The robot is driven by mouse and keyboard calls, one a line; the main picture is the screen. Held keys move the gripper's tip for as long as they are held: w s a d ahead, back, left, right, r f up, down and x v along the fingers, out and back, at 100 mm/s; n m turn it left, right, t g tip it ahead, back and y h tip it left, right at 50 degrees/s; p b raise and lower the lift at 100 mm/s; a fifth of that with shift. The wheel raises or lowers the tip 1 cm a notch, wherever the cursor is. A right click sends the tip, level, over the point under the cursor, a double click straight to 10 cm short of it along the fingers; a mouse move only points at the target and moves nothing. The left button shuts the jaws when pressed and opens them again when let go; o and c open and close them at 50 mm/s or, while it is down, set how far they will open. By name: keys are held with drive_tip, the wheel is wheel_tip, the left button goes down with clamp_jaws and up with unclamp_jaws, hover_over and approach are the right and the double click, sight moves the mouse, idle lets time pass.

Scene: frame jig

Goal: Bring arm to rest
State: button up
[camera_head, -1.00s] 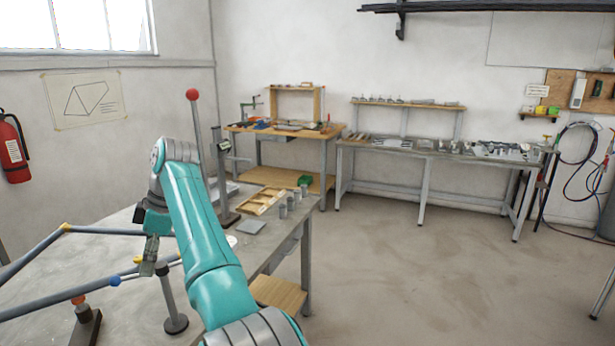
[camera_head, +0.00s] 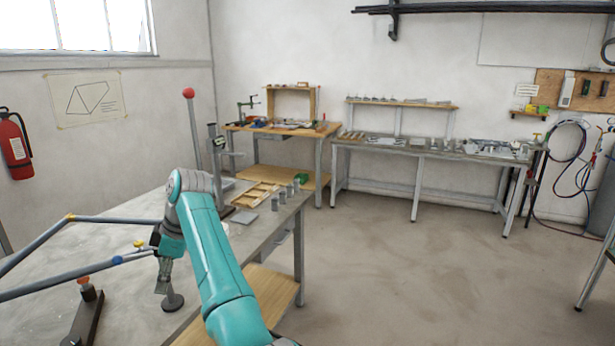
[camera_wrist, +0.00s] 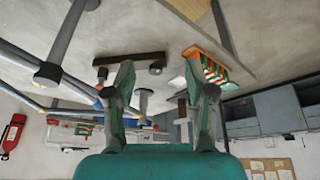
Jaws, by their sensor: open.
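My teal and grey arm (camera_head: 208,255) reaches out over the near grey table, its upper end bent down at the wrist. My gripper (camera_head: 162,278) hangs below the wrist, close to the tubes of the bicycle-like frame (camera_head: 85,275); I cannot tell whether it touches them. In the wrist view my gripper (camera_wrist: 160,88) has its two fingers spread wide apart. No object is held between them. The frame's grey tubes (camera_wrist: 62,40) pass to the left of the fingers there.
The near table (camera_head: 110,205) carries a post with a red ball (camera_head: 189,93), a wooden tray (camera_head: 254,195), small grey cylinders and a round-based stand (camera_head: 172,301). In the wrist view an orange rack (camera_wrist: 208,66) lies beyond the right finger. Open floor (camera_head: 400,270) lies to the right.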

drive_tip(key=d+f+m+t, duration=0.15)
drive_tip(key=d+f, duration=0.35)
drive_tip(key=f, duration=0.5)
drive_tip(key=d+f+m+t, duration=0.1)
drive_tip(key=d+f+m, duration=0.25)
drive_tip(key=f, duration=0.75)
drive_tip(key=d+f+m+t, duration=0.15)
drive_tip(key=d+f, duration=0.35)
drive_tip(key=f, duration=0.5)
drive_tip(key=s+d+f+m+t, duration=0.4)
drive_tip(key=s+d+f+m, duration=0.2)
drive_tip(key=s+d+f, duration=1.1)
drive_tip(key=s+d+r+m+t+h, duration=0.1)
drive_tip(key=s+d+r+m+t, duration=0.15)
drive_tip(key=s+d, duration=0.6)
drive_tip(key=s+d+r+m+t+h, duration=0.1)
drive_tip(key=s+d+r+m+t, duration=0.15)
drive_tip(key=s+d, duration=0.65)
drive_tip(key=s+d+r+m+t+h, duration=0.1)
drive_tip(key=s+r+m, duration=0.1)
drive_tip(key=s+r, duration=0.8)
drive_tip(key=s+d+r+m+t+h, duration=0.1)
drive_tip(key=s+r+m+t, duration=0.1)
drive_tip(key=s+r, duration=0.8)
wheel_tip(320, 180, up, 4)
drive_tip(key=shift+s+d+f, duration=0.15)
drive_tip(key=shift+s+d, duration=0.05)
drive_tip(key=shift+d, duration=0.15)
